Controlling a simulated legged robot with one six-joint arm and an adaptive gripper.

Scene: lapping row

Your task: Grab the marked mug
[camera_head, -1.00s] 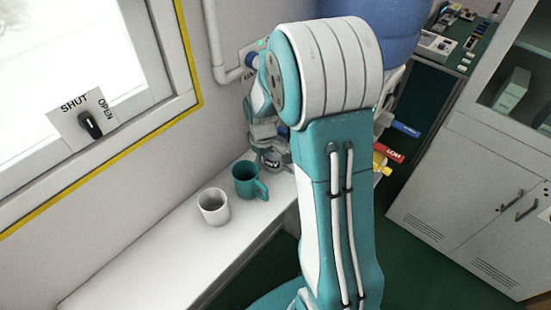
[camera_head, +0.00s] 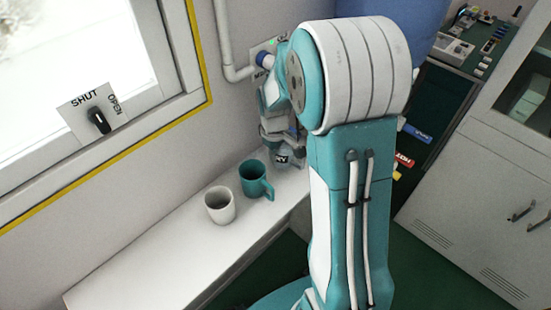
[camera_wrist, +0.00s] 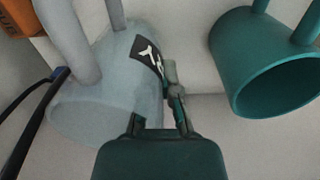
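The marked mug (camera_wrist: 105,85) is pale blue-grey, with a black patch bearing white marks. It fills the left of the wrist view, its open end toward the bottom. In the head view the marked mug (camera_head: 287,158) shows small and partly hidden by my arm, at the far end of the white ledge. My gripper (camera_wrist: 158,112) is at its rim. The right finger lies along the outside by the patch; the left finger's tip is hidden by the mug. Whether they grip the wall cannot be told. In the head view my gripper (camera_head: 276,134) is over the mug.
A teal mug (camera_head: 254,180) stands close by and shows large at right in the wrist view (camera_wrist: 245,55). A white mug (camera_head: 220,208) stands nearer on the white ledge (camera_head: 150,265). The window wall and a pipe (camera_head: 225,45) border the ledge. Grey cabinets stand at right.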

